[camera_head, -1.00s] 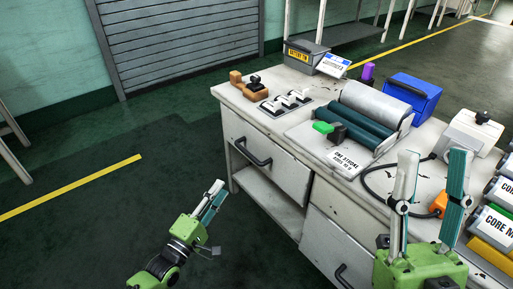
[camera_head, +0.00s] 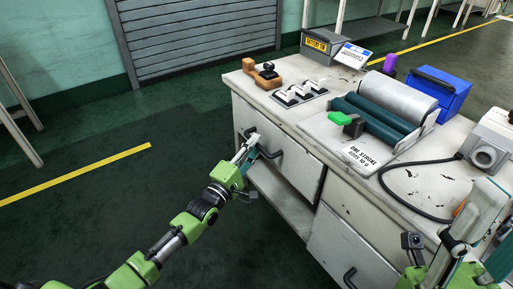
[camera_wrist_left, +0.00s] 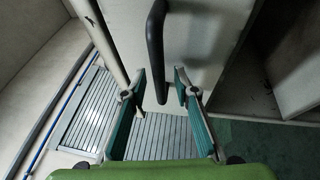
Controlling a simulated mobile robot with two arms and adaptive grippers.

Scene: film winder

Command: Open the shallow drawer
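The upper left drawer (camera_head: 305,176) of the white cabinet has a shallow front with a dark bar handle (camera_head: 272,153); it looks shut. My left gripper (camera_head: 254,147) is at the left part of this handle. In the left wrist view, its two fingers (camera_wrist_left: 158,84) are spread, one on each side of the dark handle (camera_wrist_left: 155,45), with gaps showing; nothing is gripped. My right gripper (camera_head: 490,225) is at the lower right, over the cabinet's front edge, its fingers apart and seemingly empty.
A deeper drawer (camera_head: 350,250) with its own handle lies lower right. An open shelf (camera_head: 282,200) is under the upper drawer. The top holds a roller device (camera_head: 400,100), a switch panel (camera_head: 298,94) and a blue box (camera_head: 438,90). The floor left is clear.

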